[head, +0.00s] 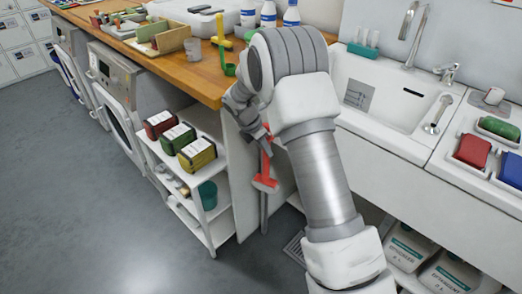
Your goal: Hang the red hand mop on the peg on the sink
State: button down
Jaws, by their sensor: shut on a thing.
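My gripper (258,131) is below the end of the wooden counter, in front of the gap between counter and sink, and partly hidden by my own arm. It is shut on the red hand mop (266,168), which hangs down below the fingers with its wider red end (265,183) lowest. The white sink (345,67) is to the right, behind my arm. I cannot make out the peg; my arm covers part of the sink's front. I cannot tell whether the mop touches anything besides my gripper.
The wooden counter (190,76) holds green and yellow tools and several bottles. A white shelf (222,231) below carries red, green and yellow boxes and a teal cup (208,195). Detergent containers (455,272) stand low at right. The grey floor (80,190) at left is clear.

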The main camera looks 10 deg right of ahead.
jog(key=shift+w+d+f+p, duration=0.15)
jog(key=shift+w+d+f, duration=0.1)
jog(key=shift+w+d, duration=0.25)
jog(key=shift+w+d+f+p, duration=0.2)
jog(key=shift+w+d, duration=0.1)
jog(key=shift+d, duration=0.3)
jog(key=c, duration=0.5)
grip_release()
jog(key=shift+f, duration=0.1)
